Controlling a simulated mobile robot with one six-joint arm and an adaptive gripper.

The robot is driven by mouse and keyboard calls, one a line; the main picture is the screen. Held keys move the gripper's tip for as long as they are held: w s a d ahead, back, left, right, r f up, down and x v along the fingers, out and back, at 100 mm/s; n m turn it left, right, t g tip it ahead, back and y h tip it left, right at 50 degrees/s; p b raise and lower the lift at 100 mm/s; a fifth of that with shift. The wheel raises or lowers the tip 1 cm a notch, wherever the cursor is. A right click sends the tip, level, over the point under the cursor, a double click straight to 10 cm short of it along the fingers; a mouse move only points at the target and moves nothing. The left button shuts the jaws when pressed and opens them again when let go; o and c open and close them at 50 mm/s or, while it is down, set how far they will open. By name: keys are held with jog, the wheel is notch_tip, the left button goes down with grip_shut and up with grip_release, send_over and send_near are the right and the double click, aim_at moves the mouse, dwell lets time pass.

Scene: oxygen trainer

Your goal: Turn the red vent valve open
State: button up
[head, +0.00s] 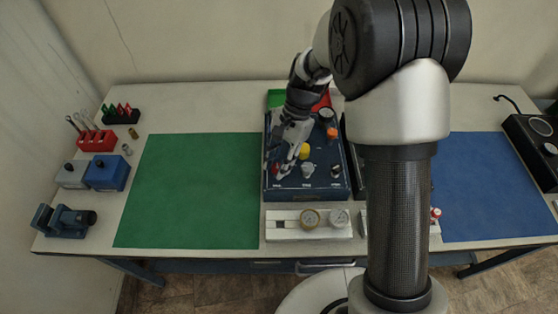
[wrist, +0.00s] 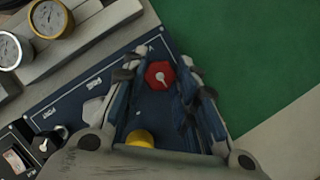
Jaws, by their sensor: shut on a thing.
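The red vent valve (wrist: 159,75) is a red knob with a white pointer mark, on the dark blue panel (wrist: 75,108) near its edge. My gripper (wrist: 164,69) is shut on it, one finger on each side, in the wrist view. In the head view my gripper (head: 281,168) reaches down to the front left corner of the panel (head: 293,192), and a bit of the red valve (head: 275,170) shows beside the fingers. A yellow knob (wrist: 139,138) sits close to the gripper; it also shows in the head view (head: 304,151).
Other knobs, one grey (head: 307,170), share the panel. A rail with two gauges (head: 309,217) lies in front. A green mat (head: 190,190) is free on the left, with a red rack (head: 96,141) and blue box (head: 107,172) beyond. My arm hides part of the blue mat (head: 487,190).

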jog(key=n+h+p, duration=0.1)
jog(key=n+p, duration=0.1)
jog(key=n+g+p, duration=0.1)
jog(key=n+p, duration=0.1)
jog(key=n, duration=0.1)
jog(key=shift+a+r+h, duration=0.15)
jog(key=shift+h, duration=0.25)
jog(key=n+h+p, duration=0.1)
jog(key=n, duration=0.2)
jog(key=n+h+p, duration=0.1)
jog(key=n+p, duration=0.1)
jog(key=n, duration=0.1)
jog(key=shift+a+n+h, duration=0.15)
jog(key=shift+n+h, duration=0.15)
jog(key=n+h+p, duration=0.1)
jog(key=n, duration=0.2)
jog(key=n+t+h+p, duration=0.1)
jog(key=n, duration=0.2)
jog(key=shift+a, duration=0.2)
jog(key=n+t, duration=0.1)
jog(key=n, duration=0.2)
jog(key=n+h+p, duration=0.1)
jog(key=n, duration=0.1)
jog(key=shift+s+n+t, duration=0.15)
jog(key=shift+n+t, duration=0.25)
jog(key=o, duration=1)
jog(key=shift+o, duration=0.2)
jog(key=v, duration=1.1)
jog(key=shift+a+r, duration=0.25)
jog(key=shift+r, duration=0.1)
